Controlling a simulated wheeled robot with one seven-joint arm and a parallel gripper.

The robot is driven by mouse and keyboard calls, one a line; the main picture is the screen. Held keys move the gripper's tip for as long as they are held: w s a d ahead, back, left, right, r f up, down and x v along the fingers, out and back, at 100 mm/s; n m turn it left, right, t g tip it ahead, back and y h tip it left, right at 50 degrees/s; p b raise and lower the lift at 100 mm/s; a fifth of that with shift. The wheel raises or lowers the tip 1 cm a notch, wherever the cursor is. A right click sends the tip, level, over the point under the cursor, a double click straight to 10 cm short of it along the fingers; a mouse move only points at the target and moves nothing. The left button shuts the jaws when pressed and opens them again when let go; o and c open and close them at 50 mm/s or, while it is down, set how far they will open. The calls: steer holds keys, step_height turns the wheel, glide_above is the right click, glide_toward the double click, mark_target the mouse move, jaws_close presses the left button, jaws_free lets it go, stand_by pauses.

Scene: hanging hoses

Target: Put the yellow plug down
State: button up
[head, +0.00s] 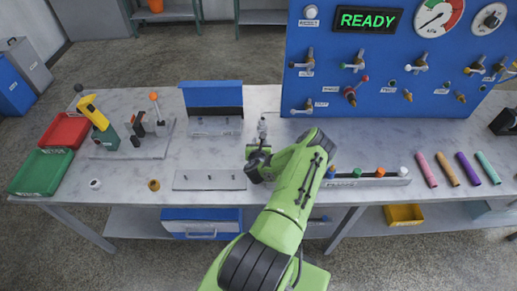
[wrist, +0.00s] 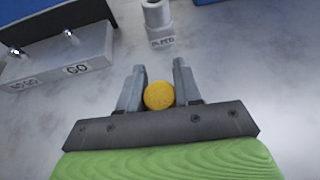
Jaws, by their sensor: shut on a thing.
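The yellow plug (wrist: 159,96) shows as a round yellow end between the two fingers of my gripper (wrist: 158,88) in the wrist view. The gripper is shut on it. In the head view my gripper (head: 257,163) is over the middle of the grey bench (head: 235,155), and the plug is hidden there. A plug rack (head: 368,182) with several coloured caps stands to the right of my arm. I cannot tell how high the plug is above the bench.
A small grey upright fitting (wrist: 156,18) with a label stands beyond the fingers. The GO/NO-GO block (wrist: 60,58) is at left. A low plate with pins (head: 209,180) lies left of my gripper. The blue panel (head: 400,60) rises behind. Bare bench lies around the fingers.

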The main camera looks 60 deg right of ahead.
steer(key=shift+f, duration=0.5)
steer(key=shift+f, duration=0.2)
steer(key=o, duration=1)
